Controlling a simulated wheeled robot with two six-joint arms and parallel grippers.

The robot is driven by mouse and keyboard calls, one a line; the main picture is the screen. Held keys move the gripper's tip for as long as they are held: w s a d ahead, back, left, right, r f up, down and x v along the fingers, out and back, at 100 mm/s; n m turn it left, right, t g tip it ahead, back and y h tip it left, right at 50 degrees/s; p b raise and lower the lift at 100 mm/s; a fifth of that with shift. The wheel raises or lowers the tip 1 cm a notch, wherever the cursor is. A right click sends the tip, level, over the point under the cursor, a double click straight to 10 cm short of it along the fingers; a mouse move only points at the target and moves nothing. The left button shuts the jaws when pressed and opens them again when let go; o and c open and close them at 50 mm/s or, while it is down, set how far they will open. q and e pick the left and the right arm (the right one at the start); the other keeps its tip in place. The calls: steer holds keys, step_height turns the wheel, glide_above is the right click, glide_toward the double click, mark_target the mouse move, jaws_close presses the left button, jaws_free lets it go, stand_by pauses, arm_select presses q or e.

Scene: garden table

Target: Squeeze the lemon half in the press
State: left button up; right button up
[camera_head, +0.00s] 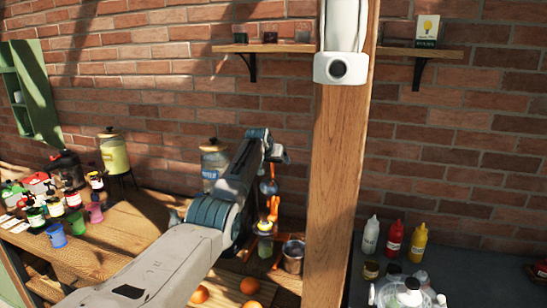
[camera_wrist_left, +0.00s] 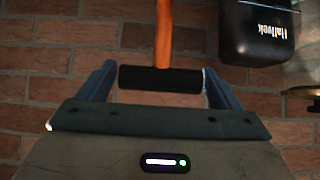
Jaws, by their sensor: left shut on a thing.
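My right gripper is in neither view.
A metal pail (camera_head: 292,256) stands right of the press. Oranges (camera_head: 250,286) lie in front. A wooden post (camera_head: 337,180) rises to the right. Jars and cups (camera_head: 56,235) crowd the left. Squeeze bottles (camera_head: 393,238) stand far right. A black container (camera_wrist_left: 257,30) is close in the wrist view.

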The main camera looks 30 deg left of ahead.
arm_select(q)
steer(key=shift+s+f, duration=0.1)
steer(key=shift+f, duration=0.25)
steer(key=o, duration=1.1)
steer(key=shift+o, duration=0.5)
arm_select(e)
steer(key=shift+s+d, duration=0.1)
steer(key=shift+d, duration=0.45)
arm_select(q)
steer(key=shift+r, duration=0.1)
steer(key=shift+s+d+r+b, duration=0.1)
steer(key=shift+s+r+b, duration=0.4)
steer(key=shift+b, duration=0.3)
steer(key=b+v, duration=0.4)
steer(key=v, duration=0.5)
steer(key=shift+b, duration=0.35)
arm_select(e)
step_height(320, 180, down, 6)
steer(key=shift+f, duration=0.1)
